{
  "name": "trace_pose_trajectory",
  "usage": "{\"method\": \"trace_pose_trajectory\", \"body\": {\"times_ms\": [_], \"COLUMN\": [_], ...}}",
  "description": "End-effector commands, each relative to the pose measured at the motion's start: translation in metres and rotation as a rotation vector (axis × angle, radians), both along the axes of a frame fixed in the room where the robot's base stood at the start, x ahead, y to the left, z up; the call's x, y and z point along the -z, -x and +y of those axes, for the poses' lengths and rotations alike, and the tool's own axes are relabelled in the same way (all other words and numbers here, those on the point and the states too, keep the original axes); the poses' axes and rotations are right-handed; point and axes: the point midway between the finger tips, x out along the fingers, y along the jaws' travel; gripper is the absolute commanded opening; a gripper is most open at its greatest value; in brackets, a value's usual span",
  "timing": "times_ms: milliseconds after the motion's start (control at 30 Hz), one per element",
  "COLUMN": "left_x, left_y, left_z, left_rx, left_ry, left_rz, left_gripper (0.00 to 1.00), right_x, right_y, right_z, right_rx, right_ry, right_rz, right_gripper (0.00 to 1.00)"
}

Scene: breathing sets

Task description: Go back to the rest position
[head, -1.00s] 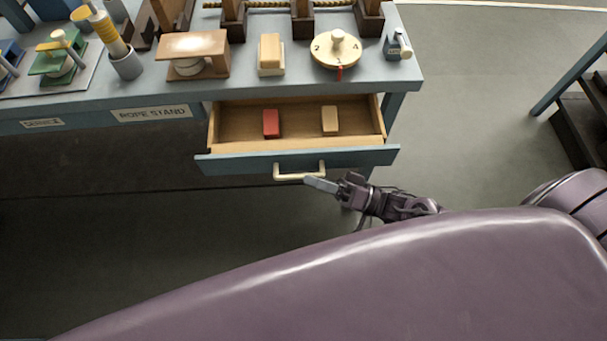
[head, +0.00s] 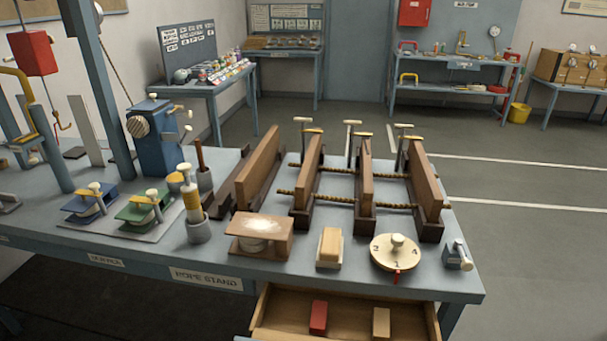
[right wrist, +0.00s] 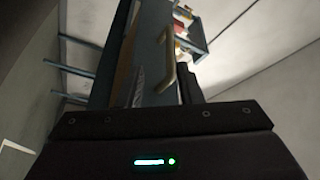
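The open wooden drawer (head: 345,322) sticks out below the front of the blue-grey bench (head: 130,262). It holds a red block (head: 318,317) and a tan block (head: 381,322). The bottom of the head view cuts off its front. In the right wrist view the cream drawer handle (right wrist: 170,66) shows beyond my right gripper (right wrist: 162,78). Its fingers look apart, with the blue drawer front seen between them, and nothing is held. Neither gripper is in the head view now.
Wooden rope stands (head: 365,185), a round dial (head: 396,253), a small block (head: 329,247) and a blue winch (head: 152,135) stand on the bench. Open floor (head: 540,255) lies to the right. Other tables (head: 205,88) stand along the back walls.

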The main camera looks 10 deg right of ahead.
Motion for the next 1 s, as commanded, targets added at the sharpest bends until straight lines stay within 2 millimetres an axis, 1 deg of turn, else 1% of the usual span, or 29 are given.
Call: {"method": "trace_pose_trajectory", "body": {"times_ms": [67, 167, 200, 233, 267, 300, 333, 367, 400, 467, 500, 567, 600, 667, 700, 800, 900, 1000], "left_x": [0.0, 0.0, 0.0, 0.0, 0.0, 0.0, 0.0, 0.0, 0.0, 0.0, 0.0, 0.0, 0.0, 0.0, 0.0, 0.0, 0.0, 0.0], "left_y": [0.0, 0.0, 0.0, 0.0, 0.0, 0.0, 0.0, 0.0, 0.0, 0.0, 0.0, 0.0, 0.0, 0.0, 0.0, 0.0, 0.0, 0.0], "left_z": [0.0, 0.0, 0.0, 0.0, 0.0, 0.0, 0.0, 0.0, 0.0, 0.0, 0.0, 0.0, 0.0, 0.0, 0.0, 0.0, 0.0, 0.0], "left_rx": [0.0, 0.0, 0.0, 0.0, 0.0, 0.0, 0.0, 0.0, 0.0, 0.0, 0.0, 0.0, 0.0, 0.0, 0.0, 0.0, 0.0, 0.0], "left_ry": [0.0, 0.0, 0.0, 0.0, 0.0, 0.0, 0.0, 0.0, 0.0, 0.0, 0.0, 0.0, 0.0, 0.0, 0.0, 0.0, 0.0, 0.0], "left_rz": [0.0, 0.0, 0.0, 0.0, 0.0, 0.0, 0.0, 0.0, 0.0, 0.0, 0.0, 0.0, 0.0, 0.0, 0.0, 0.0, 0.0, 0.0], "left_gripper": [0.36, 0.36, 0.36, 0.36, 0.36, 0.36, 0.36, 0.36, 0.36, 0.36, 0.36, 0.36, 0.36, 0.36, 0.36, 0.36, 0.36, 0.36], "right_x": [0.023, 0.071, 0.096, 0.117, 0.138, 0.167, 0.189, 0.21, 0.238, 0.278, 0.303, 0.337, 0.356, 0.38, 0.392, 0.411, 0.42, 0.424], "right_y": [-0.009, -0.021, -0.025, -0.026, -0.026, -0.023, -0.018, -0.012, -0.001, 0.021, 0.039, 0.07, 0.092, 0.125, 0.146, 0.19, 0.218, 0.232], "right_z": [-0.009, -0.029, -0.04, -0.048, -0.057, -0.068, -0.075, -0.082, -0.09, -0.097, -0.099, -0.099, -0.096, -0.088, -0.082, -0.067, -0.055, -0.05], "right_rx": [0.069, 0.195, 0.252, 0.293, 0.331, 0.372, 0.395, 0.412, 0.425, 0.419, 0.4, 0.349, 0.3, 0.215, 0.157, 0.019, -0.082, -0.133], "right_ry": [0.073, 0.238, 0.326, 0.399, 0.474, 0.577, 0.652, 0.729, 0.829, 0.973, 1.062, 1.188, 1.261, 1.35, 1.398, 1.479, 1.52, 1.536], "right_rz": [0.004, 0.023, 0.041, 0.058, 0.08, 0.114, 0.144, 0.176, 0.224, 0.303, 0.359, 0.445, 0.502, 0.578, 0.622, 0.704, 0.749, 0.77], "right_gripper": [0.33, 0.33, 0.33, 0.33, 0.33, 0.33, 0.33, 0.33, 0.33, 0.33, 0.33, 0.33, 0.33, 0.33, 0.33, 0.33, 0.33, 0.33]}}
